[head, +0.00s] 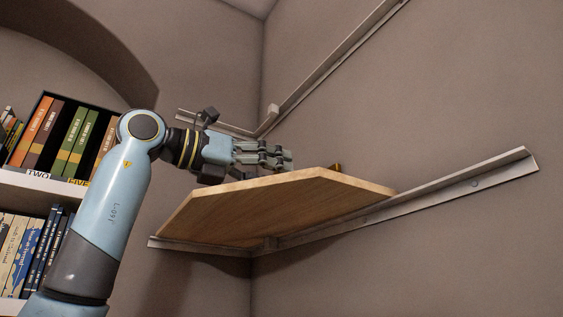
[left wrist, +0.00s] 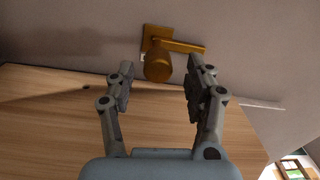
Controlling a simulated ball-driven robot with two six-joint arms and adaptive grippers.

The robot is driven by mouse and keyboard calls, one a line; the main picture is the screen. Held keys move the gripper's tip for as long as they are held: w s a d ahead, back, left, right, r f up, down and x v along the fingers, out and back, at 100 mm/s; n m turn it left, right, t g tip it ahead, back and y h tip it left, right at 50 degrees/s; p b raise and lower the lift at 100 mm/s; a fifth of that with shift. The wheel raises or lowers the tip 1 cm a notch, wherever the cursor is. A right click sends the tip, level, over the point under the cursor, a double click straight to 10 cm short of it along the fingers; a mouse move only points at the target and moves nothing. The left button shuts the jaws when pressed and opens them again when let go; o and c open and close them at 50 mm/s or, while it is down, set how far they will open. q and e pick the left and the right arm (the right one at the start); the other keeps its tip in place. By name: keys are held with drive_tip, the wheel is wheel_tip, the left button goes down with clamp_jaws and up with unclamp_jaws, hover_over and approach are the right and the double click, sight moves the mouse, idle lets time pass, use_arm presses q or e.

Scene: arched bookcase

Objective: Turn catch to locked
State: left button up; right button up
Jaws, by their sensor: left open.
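The catch, a brass-coloured fitting with a square plate, a rounded knob and a lever pointing right, is on the wall just above the board in the left wrist view (left wrist: 158,66). In the head view only a small brass bit of it (head: 337,167) shows behind the board's edge. My left gripper (head: 284,158) is above the board, left of the catch. In the left wrist view its two fingers (left wrist: 160,76) are apart, with the knob showing between and beyond their tips. I cannot tell whether they touch it. My right gripper is not in view.
The wooden corner board (head: 270,208) lies close under my left gripper on metal wall rails (head: 440,190). Another rail (head: 335,62) runs higher up the wall. A bookcase with several books (head: 65,135) stands at the left. Space above the board's right part looks free.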

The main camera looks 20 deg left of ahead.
use_arm(q)
drive_tip(key=shift+w+d+r, duration=0.1)
drive_tip(key=shift+w+d, duration=0.25)
drive_tip(key=shift+w, duration=0.1)
drive_tip(key=shift+w+d, duration=0.1)
drive_tip(key=shift+w, duration=0.15)
drive_tip(key=shift+w+p, duration=0.1)
drive_tip(key=shift+p, duration=0.2)
drive_tip(key=shift+d, duration=0.1)
drive_tip(key=shift+c, duration=1.1)
drive_tip(key=c, duration=0.7)
clamp_jaws()
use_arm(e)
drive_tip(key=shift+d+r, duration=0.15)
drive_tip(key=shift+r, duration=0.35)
